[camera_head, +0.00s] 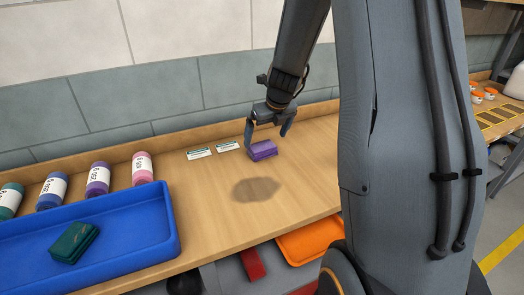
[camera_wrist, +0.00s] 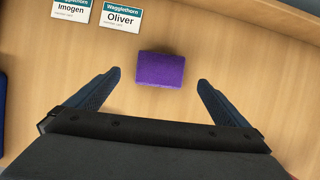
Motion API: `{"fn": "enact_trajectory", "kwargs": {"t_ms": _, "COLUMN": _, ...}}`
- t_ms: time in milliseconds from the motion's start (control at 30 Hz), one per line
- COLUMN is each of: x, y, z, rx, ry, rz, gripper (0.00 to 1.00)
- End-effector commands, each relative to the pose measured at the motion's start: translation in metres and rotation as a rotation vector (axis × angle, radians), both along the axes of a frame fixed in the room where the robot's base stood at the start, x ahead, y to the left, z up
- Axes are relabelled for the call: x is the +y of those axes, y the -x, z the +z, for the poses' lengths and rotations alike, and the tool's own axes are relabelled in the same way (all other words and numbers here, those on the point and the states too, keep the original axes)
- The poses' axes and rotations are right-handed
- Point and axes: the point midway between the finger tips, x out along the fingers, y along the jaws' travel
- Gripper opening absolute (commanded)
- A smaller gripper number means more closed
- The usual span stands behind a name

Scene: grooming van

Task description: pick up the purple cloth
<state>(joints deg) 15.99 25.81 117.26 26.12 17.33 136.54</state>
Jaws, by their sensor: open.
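The purple cloth (camera_head: 263,150) is a small folded block lying on the wooden counter. My gripper (camera_head: 268,135) is open and empty, pointing down close to the cloth. In the wrist view my gripper (camera_wrist: 158,77) shows its two fingers spread wider than the cloth, with clear counter on both sides of it. I cannot tell the exact height of the fingertips above the counter.
Two name cards (camera_wrist: 120,16) lie behind the cloth to the left. A blue tray (camera_head: 172,225) with a green folded cloth (camera_head: 74,242) stands at left, in front of several bottles (camera_head: 97,179).

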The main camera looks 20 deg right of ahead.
Motion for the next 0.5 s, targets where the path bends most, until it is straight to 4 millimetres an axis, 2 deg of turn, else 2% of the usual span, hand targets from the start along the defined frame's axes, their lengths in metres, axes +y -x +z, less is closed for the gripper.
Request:
{"fn": "enact_trajectory", "kwargs": {"t_ms": 400, "x": 0.001, "y": -0.018, "z": -0.044, "rx": 0.002, "ry": 0.0, "rz": 0.003, "gripper": 1.0}}
{"fn": "enact_trajectory", "kwargs": {"t_ms": 500, "x": 0.001, "y": -0.021, "z": -0.048, "rx": 0.001, "ry": 0.001, "rz": 0.003, "gripper": 1.0}}
